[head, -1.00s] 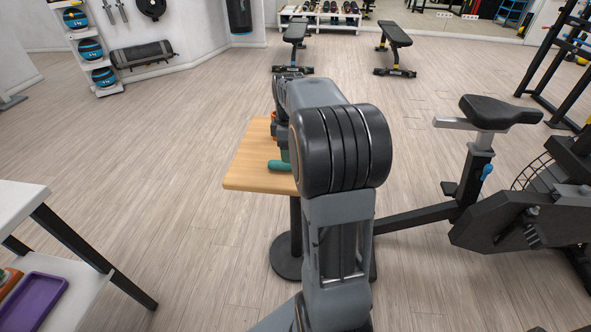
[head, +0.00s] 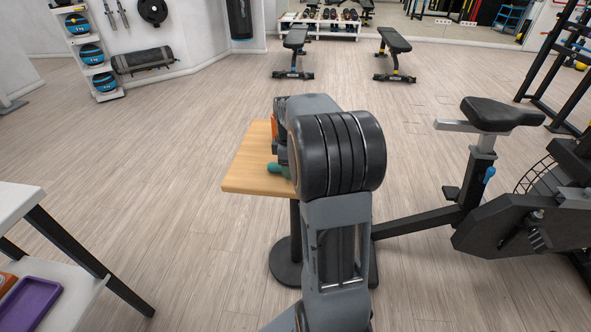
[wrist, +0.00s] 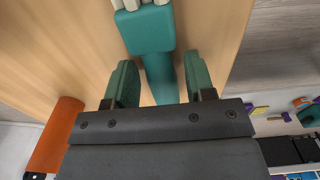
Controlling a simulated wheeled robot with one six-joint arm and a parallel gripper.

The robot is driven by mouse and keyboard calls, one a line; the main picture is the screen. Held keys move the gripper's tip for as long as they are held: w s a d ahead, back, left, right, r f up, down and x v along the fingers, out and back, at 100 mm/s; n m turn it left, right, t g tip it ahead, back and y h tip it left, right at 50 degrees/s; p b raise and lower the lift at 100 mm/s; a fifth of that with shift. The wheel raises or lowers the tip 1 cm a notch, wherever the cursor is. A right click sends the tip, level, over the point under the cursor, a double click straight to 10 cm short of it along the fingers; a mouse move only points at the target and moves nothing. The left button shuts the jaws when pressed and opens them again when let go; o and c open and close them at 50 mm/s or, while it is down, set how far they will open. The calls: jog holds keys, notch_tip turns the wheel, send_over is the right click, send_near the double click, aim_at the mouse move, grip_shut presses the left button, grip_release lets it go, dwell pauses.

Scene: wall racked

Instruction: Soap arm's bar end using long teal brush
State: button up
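The long teal brush (wrist: 158,75) lies on a small wooden table; its wide block and pale bristles are at the top of the wrist view. In the head view only its rounded teal end (head: 278,169) shows beside my arm. My gripper (wrist: 159,63) is open, with one green finger on each side of the teal handle and a gap on both sides. I cannot tell how far the fingertips are above the tabletop. My arm hides most of the gripper in the head view. I cannot make out which part is the bar end.
The wooden table (head: 250,170) has bare top at its left. An orange cylinder (wrist: 55,138) is left of my gripper. An exercise bike (head: 490,120) stands right, and a white shelf table (head: 20,200) with a purple tray (head: 28,302) stands left. Open floor lies between.

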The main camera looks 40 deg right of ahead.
jog(key=c, duration=0.7)
jog(key=shift+r, duration=0.1)
jog(key=shift+r, duration=0.5)
notch_tip(320, 180, up, 2)
jog(key=shift+r+p, duration=0.25)
jog(key=shift+p, duration=0.3)
jog(key=s+r, duration=0.1)
jog(key=s+d+r+p, duration=0.1)
jog(key=r, duration=0.1)
jog(key=s+d+r, duration=0.1)
jog(key=r, duration=0.1)
jog(key=shift+s+d, duration=0.25)
jog(key=shift+s, duration=0.05)
jog(key=shift+s+d+r+p, duration=0.3)
jog(key=shift+s+d+r, duration=0.5)
jog(key=shift+s, duration=0.55)
jog(key=shift+s+d+r+p, duration=0.3)
jog(key=shift+s+d+r, duration=0.35)
jog(key=shift+s+d, duration=0.5)
jog(key=shift+s+d+r+p, duration=0.3)
jog(key=shift+s+d+r, duration=0.4)
jog(key=shift+s, duration=0.85)
